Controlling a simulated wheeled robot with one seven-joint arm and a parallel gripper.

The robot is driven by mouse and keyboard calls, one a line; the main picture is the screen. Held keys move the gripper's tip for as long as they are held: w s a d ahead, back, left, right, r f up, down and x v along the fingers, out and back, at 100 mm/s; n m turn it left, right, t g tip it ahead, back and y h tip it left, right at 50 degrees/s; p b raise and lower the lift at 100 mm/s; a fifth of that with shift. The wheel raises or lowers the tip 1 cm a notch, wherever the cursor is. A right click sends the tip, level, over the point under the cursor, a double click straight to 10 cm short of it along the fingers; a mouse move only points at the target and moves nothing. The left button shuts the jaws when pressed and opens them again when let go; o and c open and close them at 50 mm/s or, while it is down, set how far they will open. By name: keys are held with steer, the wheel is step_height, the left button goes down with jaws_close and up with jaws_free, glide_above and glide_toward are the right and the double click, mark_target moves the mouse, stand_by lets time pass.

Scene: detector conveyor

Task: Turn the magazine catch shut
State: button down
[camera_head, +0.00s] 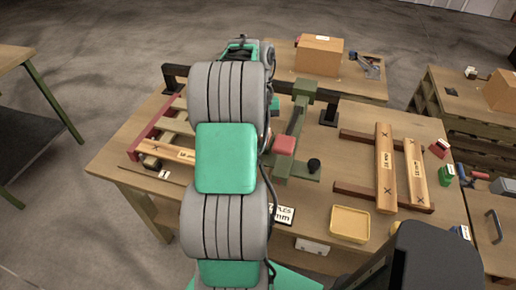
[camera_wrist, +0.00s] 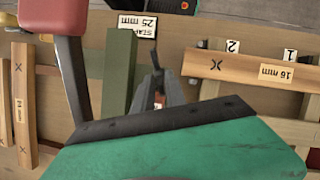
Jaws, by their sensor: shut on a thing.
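My gripper (camera_wrist: 160,88) shows in the wrist view, its dark fingers closed on a small dark lever (camera_wrist: 155,61), which looks like the magazine catch. The fingers hide most of it. Beside it on the left is a green bar (camera_wrist: 120,70) of the stapling tool, with a grey lever (camera_wrist: 74,80) and red handle (camera_wrist: 64,14) further left. My arm hides the gripper and the catch there.
A staples label (camera_wrist: 134,26) lies near the fingertips. Wooden slats (camera_head: 385,165) on dark rails lie right of the tool, with more slats (camera_head: 165,150) to the left. A yellow tray (camera_head: 350,222) sits at the front edge. A cardboard box (camera_head: 319,55) stands at the back.

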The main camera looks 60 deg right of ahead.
steer(key=m+b, duration=0.1)
steer(key=b, duration=0.1)
steer(key=f+m+t+b, duration=0.1)
steer(key=b, duration=0.1)
steer(key=shift+s+d+b, duration=0.1)
steer(key=shift+s+b, duration=0.1)
steer(key=shift+b, duration=0.1)
steer(key=shift+s+r+m+b, duration=0.1)
steer(key=shift+r+m+b, duration=0.15)
steer(key=shift+m+b, duration=0.8)
steer(key=shift+r+t+b, duration=0.15)
steer(key=shift+t+b, duration=0.15)
steer(key=shift+b, duration=0.2)
steer(key=shift+r, duration=0.1)
steer(key=c, duration=1.6)
jaws_free()
steer(key=shift+o, duration=0.2)
steer(key=p+v, duration=0.3)
steer(key=v, duration=0.4)
steer(key=shift+d+r, duration=0.3)
steer(key=shift+d, duration=0.05)
